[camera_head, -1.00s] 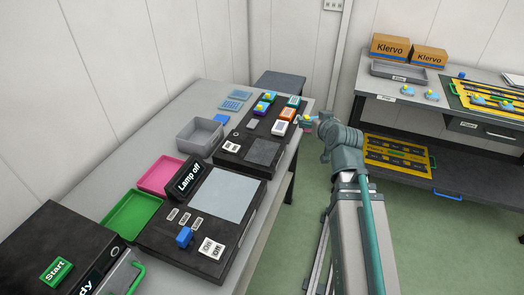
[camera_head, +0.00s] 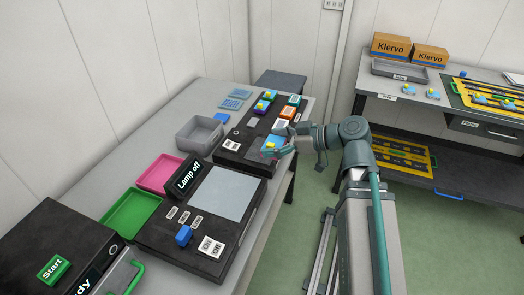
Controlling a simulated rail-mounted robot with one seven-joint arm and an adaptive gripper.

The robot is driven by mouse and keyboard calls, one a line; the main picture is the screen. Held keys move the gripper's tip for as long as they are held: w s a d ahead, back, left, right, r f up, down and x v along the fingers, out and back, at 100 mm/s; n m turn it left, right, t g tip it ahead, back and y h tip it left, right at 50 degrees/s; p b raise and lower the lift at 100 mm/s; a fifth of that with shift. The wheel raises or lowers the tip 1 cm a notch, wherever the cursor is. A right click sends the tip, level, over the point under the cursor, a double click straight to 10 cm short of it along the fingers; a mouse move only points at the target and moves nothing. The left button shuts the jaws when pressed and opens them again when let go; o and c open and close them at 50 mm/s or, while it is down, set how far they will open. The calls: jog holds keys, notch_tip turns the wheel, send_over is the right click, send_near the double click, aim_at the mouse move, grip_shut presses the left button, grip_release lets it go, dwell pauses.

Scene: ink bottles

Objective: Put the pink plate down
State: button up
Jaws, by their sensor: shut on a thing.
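A pink tray (camera_head: 160,172) lies empty on the grey table, left of the "Lamp off" sign.
A grey bin (camera_head: 200,134), a green tray (camera_head: 131,216) and a nearer black panel with a pale screen (camera_head: 222,193) share the table (camera_head: 150,133).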

jog(key=w+a+f, duration=0.1)
jog(key=w+f, duration=0.1)
jog(key=w, duration=0.2)
jog(key=w+a+f+p, duration=0.1)
jog(key=w+f, duration=0.2)
jog(key=w, duration=0.1)
jog(key=w+a+f+p, duration=0.1)
jog(key=w+f, duration=0.2)
jog(key=w, duration=0.1)
jog(key=shift+w+a, duration=0.1)
jog(key=shift+a, duration=0.15)
jog(key=shift+w+a+f, duration=0.15)
jog(key=shift+w+f, duration=0.45)
jog(key=shift+f, duration=1.7)
jog(key=shift+f, duration=0.15)
jog(key=o, duration=1)
